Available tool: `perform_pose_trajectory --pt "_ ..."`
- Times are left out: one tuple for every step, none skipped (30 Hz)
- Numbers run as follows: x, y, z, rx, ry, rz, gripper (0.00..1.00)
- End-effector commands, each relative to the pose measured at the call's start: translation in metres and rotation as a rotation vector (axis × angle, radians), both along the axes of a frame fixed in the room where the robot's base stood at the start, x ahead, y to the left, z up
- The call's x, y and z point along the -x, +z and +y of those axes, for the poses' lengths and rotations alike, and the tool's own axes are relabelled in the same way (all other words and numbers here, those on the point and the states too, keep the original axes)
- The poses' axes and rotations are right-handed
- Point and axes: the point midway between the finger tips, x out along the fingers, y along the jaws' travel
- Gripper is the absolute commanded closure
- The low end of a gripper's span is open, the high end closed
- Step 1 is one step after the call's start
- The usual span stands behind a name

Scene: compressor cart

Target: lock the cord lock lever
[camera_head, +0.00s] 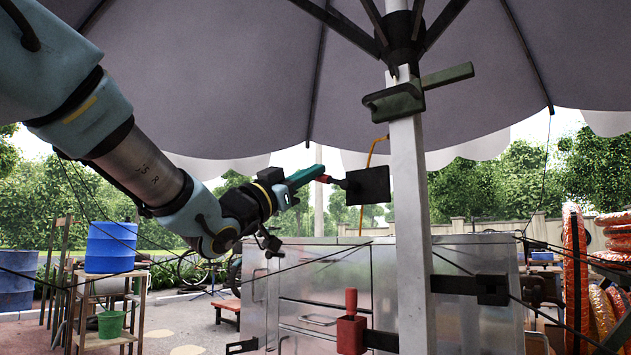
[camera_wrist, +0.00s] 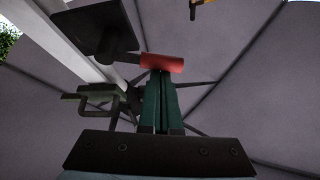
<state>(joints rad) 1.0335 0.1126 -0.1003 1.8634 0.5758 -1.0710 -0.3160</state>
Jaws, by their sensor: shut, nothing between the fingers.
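A lever with a red grip (camera_wrist: 162,63) and a dark arm juts from a square black plate (camera_head: 367,185) beside the white pole. In the head view the red grip (camera_head: 324,179) is small and partly hidden by my gripper. My gripper (camera_head: 316,173) has green fingers, pressed together and empty. In the wrist view the fingertips (camera_wrist: 160,76) are right at the red grip, which lies crosswise over them. I cannot tell whether they touch. The black plate also shows at the upper left of the wrist view (camera_wrist: 100,24).
The white pole (camera_head: 410,220) carries a dark green clamp with a handle (camera_head: 394,101) higher up and a red-handled box (camera_head: 350,333) low down. An orange cord (camera_head: 372,152) hangs behind the plate. Umbrella ribs spread overhead. A metal cabinet (camera_head: 300,285) stands below.

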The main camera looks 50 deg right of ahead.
Motion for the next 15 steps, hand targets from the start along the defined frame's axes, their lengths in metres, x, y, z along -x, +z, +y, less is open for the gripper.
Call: perform_pose_trajectory --pt "-0.001 -0.007 0.000 0.000 0.000 0.037 1.00" --pt "-0.001 -0.009 0.000 0.000 0.001 0.058 1.00" --pt "-0.002 -0.010 0.000 0.000 0.000 0.087 1.00" --pt "-0.002 -0.011 0.000 0.001 0.000 0.108 1.00" --pt "-0.003 -0.012 0.000 0.000 0.001 0.127 1.00" --pt "-0.003 -0.014 0.000 0.000 0.000 0.151 1.00" --pt "-0.004 -0.014 0.000 0.000 0.000 0.168 1.00" --pt "-0.004 -0.015 0.000 0.000 0.000 0.167 1.00" --pt "-0.005 -0.016 0.000 0.000 0.000 0.165 1.00" --pt "-0.005 -0.016 0.000 0.001 0.001 0.164 1.00" --pt "-0.005 -0.017 0.000 0.001 0.001 0.164 1.00" --pt "-0.005 -0.017 0.000 0.000 0.000 0.164 1.00" --pt "-0.005 -0.018 0.000 0.000 0.000 0.163 1.00" --pt "-0.005 -0.018 0.000 0.000 0.000 0.163 1.00" --pt "-0.005 -0.018 0.000 0.000 0.000 0.163 1.00"
